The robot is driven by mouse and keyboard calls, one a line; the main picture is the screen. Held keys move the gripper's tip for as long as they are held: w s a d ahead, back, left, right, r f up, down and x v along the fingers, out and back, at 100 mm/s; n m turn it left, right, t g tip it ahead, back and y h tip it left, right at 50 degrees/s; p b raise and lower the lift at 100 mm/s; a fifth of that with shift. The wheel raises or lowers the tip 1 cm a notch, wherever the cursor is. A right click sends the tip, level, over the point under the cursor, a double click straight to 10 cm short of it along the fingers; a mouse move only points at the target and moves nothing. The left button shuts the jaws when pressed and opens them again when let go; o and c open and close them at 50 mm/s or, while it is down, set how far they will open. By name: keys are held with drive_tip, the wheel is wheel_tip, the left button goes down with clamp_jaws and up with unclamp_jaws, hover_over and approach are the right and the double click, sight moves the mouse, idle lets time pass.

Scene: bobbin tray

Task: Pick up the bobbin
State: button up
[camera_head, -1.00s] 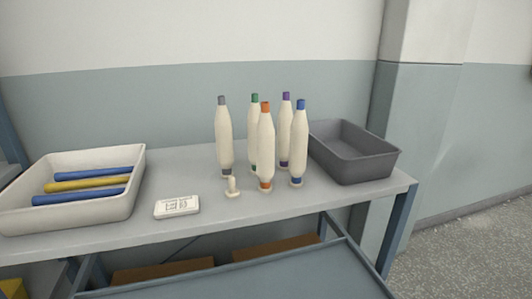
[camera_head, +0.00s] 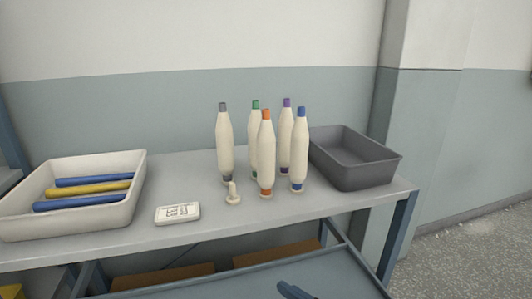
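Several cream bobbins stand upright in a close group on the grey table. They have a grey cap (camera_head: 224,140), a green cap (camera_head: 254,135), an orange cap (camera_head: 266,150), a purple cap (camera_head: 286,135) and a blue cap (camera_head: 299,148). The orange-capped one stands in front and partly hides the green-capped one. A small cream peg on a round base (camera_head: 233,194) stands empty in front of the grey-capped bobbin. A dark piece at the bottom edge (camera_head: 295,291) looks like the tip of my gripper, below and in front of the table, far from the bobbins. Its opening cannot be made out.
A white tray (camera_head: 128,203) with blue and yellow tubes sits at the left of the table (camera_head: 240,222). A white label block (camera_head: 178,212) lies beside it. An empty grey bin (camera_head: 372,177) stands right of the bobbins. A lower blue-grey surface (camera_head: 235,282) is in front.

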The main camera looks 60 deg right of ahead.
sight(267, 147)
drive_tip(key=w+d+r+m+g+h, duration=0.1)
drive_tip(key=w+d+r+m+h, duration=0.1)
drive_tip(key=w+d+r, duration=0.2)
drive_tip(key=w+d+r+m+h, duration=0.2)
drive_tip(key=d+r, duration=0.4)
drive_tip(key=d, duration=0.5)
drive_tip(key=w+d+r+m+g+h, duration=0.1)
drive_tip(key=w+d+r+h, duration=0.3)
drive_tip(key=d, duration=0.4)
drive_tip(key=shift+w+d+r+m+g, duration=0.15)
drive_tip(key=shift+w+r+m, duration=0.15)
drive_tip(key=shift+w, duration=0.35)
drive_tip(key=shift+w+r+m+g, duration=0.2)
drive_tip(key=shift+w+m, duration=0.2)
drive_tip(key=shift+w, duration=0.2)
drive_tip(key=shift+w+d+r+p, duration=0.1)
drive_tip(key=shift+d+p, duration=0.15)
drive_tip(key=shift+p, duration=0.05)
drive_tip(key=p+x, duration=0.1)
drive_tip(key=x, duration=0.6)
drive_tip(key=shift+w+r, duration=0.15)
drive_tip(key=shift+w, duration=0.15)
drive_tip(key=c, duration=1.1)
